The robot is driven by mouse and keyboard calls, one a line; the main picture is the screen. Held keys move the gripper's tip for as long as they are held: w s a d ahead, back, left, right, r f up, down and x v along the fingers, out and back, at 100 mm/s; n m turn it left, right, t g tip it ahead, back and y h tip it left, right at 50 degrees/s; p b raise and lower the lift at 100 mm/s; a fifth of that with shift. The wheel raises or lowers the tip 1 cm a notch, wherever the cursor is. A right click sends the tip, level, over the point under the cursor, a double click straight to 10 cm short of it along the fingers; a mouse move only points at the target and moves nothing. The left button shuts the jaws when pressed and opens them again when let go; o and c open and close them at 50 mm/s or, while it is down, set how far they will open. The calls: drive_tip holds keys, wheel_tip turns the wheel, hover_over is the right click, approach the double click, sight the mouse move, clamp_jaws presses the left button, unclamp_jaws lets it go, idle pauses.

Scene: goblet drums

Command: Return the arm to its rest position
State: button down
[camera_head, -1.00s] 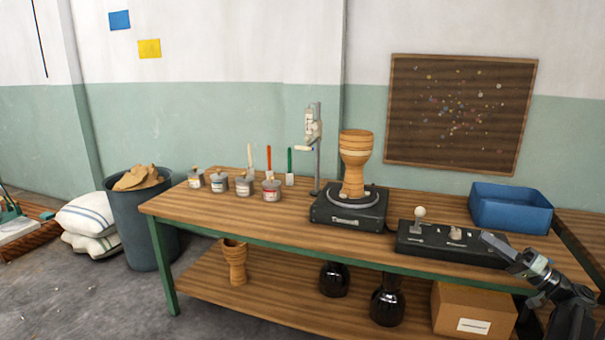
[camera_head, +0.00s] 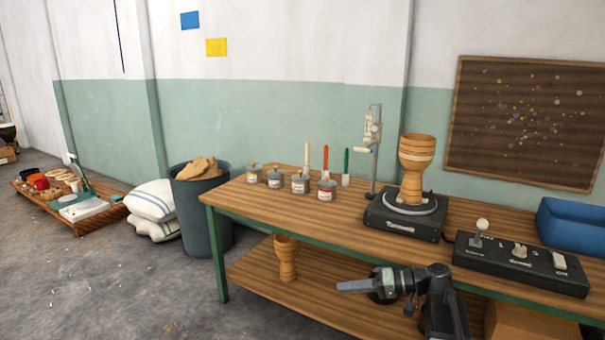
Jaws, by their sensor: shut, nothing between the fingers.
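My gripper (camera_head: 350,286) is shut and empty. It points left, in front of the workbench (camera_head: 330,215) and at about the height of its lower shelf. My arm folds in from the lower right and hides part of the shelf. A wooden goblet drum (camera_head: 415,165) stands upright on the black turntable (camera_head: 403,218) on the bench top. A smaller goblet drum (camera_head: 286,258) stands on the lower shelf, left of my gripper and apart from it.
A black control box (camera_head: 520,264) with a knob lever and a blue bin (camera_head: 575,222) sit at the bench's right. Several small cans (camera_head: 300,184) stand at its left. A dark waste bin (camera_head: 205,215) and white sacks (camera_head: 150,205) are farther left. The floor at front left is clear.

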drive_tip(key=s+a+f+g+h, duration=0.4)
drive_tip(key=s+a+f+h, duration=0.4)
drive_tip(key=f, duration=0.5)
drive_tip(key=s+d+f+m+h, duration=0.35)
drive_tip(key=d+f+h, duration=0.2)
drive_tip(key=d, duration=0.45)
wheel_tip(320, 180, up, 38)
drive_tip(key=d+h+p, duration=0.1)
drive_tip(key=p, duration=3.6)
drive_tip(key=shift+d+f+t, duration=0.2)
drive_tip(key=shift+d+t, duration=0.15)
drive_tip(key=shift+t, duration=0.05)
drive_tip(key=shift+s+f, duration=0.1)
drive_tip(key=c, duration=2.1)
unclamp_jaws()
drive_tip(key=shift+c, duration=0.2)
